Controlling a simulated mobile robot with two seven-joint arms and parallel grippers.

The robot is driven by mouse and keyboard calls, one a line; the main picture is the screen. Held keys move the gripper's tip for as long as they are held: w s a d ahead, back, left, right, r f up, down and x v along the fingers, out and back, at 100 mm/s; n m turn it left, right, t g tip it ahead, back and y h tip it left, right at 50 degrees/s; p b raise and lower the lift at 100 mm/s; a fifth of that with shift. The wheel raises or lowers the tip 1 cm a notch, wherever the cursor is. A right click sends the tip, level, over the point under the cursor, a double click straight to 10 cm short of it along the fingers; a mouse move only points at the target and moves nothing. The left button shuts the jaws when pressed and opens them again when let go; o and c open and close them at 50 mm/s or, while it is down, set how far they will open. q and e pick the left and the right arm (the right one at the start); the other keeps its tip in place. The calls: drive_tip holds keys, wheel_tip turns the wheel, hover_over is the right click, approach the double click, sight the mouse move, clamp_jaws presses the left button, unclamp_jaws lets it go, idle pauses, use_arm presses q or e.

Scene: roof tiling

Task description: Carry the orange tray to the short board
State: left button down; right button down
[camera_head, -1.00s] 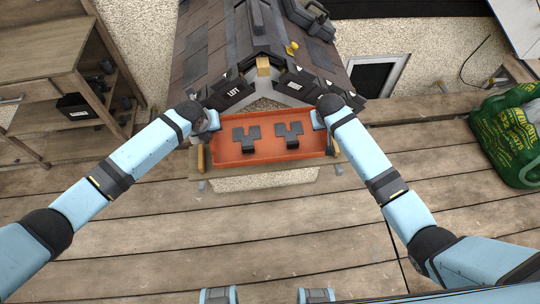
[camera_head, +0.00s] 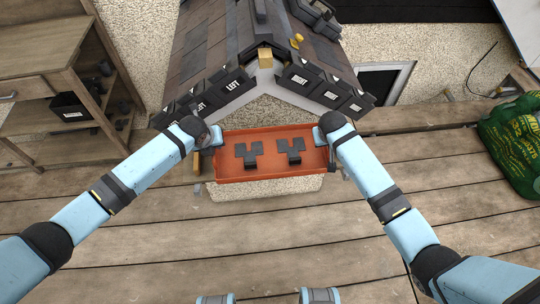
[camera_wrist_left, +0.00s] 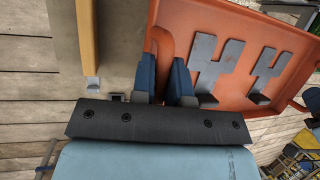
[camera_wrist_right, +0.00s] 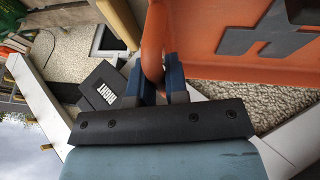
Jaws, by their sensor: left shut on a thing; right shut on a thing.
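The orange tray (camera_head: 235,171) is in front of the small gabled roof in the head view. It carries two dark grey Y-shaped pieces (camera_head: 249,152) (camera_head: 290,150). My left gripper (camera_head: 213,138) is shut on the tray's left end, and my right gripper (camera_head: 321,135) is shut on its right end. The left wrist view shows blue fingers around the orange rim (camera_wrist_left: 163,45). The right wrist view shows the orange handle (camera_wrist_right: 153,45) between the fingers.
Dark tiles labelled LEFT (camera_head: 200,104) and RIGHT (camera_head: 330,95) line the eaves just beyond the tray. A wooden shelf unit (camera_head: 60,60) stands at the left. A green bag (camera_head: 512,145) is at the right. The plank deck (camera_head: 270,235) in front is clear.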

sight(325, 148)
use_arm(q)
drive_tip(key=shift+f, duration=0.1)
use_arm(e)
drive_tip(key=shift+f, duration=0.1)
